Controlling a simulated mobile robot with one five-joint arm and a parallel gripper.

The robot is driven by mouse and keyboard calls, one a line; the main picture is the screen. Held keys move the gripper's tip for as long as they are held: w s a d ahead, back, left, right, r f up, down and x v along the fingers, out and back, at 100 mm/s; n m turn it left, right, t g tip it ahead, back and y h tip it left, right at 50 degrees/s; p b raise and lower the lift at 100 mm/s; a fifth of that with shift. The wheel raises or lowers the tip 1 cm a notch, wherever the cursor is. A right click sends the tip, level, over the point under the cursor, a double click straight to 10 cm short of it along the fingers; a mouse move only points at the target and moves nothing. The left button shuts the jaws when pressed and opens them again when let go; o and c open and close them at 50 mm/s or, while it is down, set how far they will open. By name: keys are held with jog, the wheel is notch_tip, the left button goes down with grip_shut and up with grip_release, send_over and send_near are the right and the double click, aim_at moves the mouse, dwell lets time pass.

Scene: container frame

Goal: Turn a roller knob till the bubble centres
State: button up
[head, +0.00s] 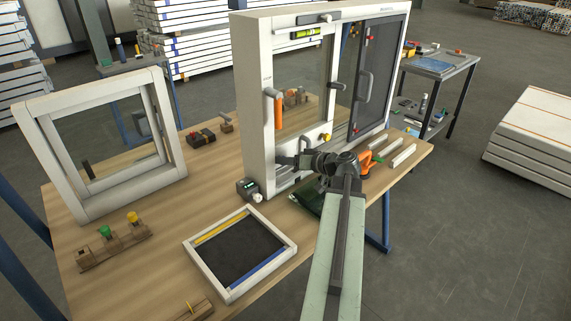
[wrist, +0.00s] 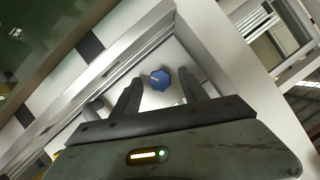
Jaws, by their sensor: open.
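The white container frame (head: 253,95) stands upright on the wooden bench. A spirit level with a yellow-green vial (head: 306,33) sits at its top; the bubble's position is too small to tell. A blue faceted roller knob (wrist: 160,79) shows in the wrist view on the white frame face, with a pale mark on it. My gripper (wrist: 159,85) is open, its two dark fingers on either side of the knob in that picture; I cannot tell whether they touch it. In the head view my gripper (head: 283,160) is at the frame's lower left and hides the blue knob. A yellow knob (head: 326,138) shows to its right.
An orange handle (head: 278,115) stands out from the sash above my gripper. A small dark device (head: 249,190) sits by the frame's lower left corner. A small tray-like frame (head: 214,284) lies in front, and an empty white frame (head: 38,165) stands at left.

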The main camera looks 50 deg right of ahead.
jog(key=shift+w, duration=0.1)
grip_shut()
jog(key=shift+f, duration=0.1)
jog(key=shift+d+f+m+t+y+b, duration=0.15)
jog(key=shift+m+y+b, duration=0.2)
jog(key=shift+m+b, duration=0.2)
jog(key=shift+f+m+t+y+b, duration=0.15)
jog(key=shift+m+y+b, duration=0.25)
jog(key=shift+m, duration=0.25)
jog(key=m+t+y+b, duration=0.1)
jog(key=m+b, duration=0.2)
jog(key=shift+f+y, duration=0.1)
jog(key=shift+y, duration=0.15)
jog(key=m+b, duration=0.2)
jog(key=m+t+y+b, duration=0.1)
jog(key=m+b, duration=0.1)
jog(key=shift+f+m+t, duration=0.1)
jog(key=shift+m+t, duration=0.2)
jog(key=shift+m+b, duration=0.75)
jog(key=shift+m, duration=0.05)
jog(key=shift+m+t, duration=0.3)
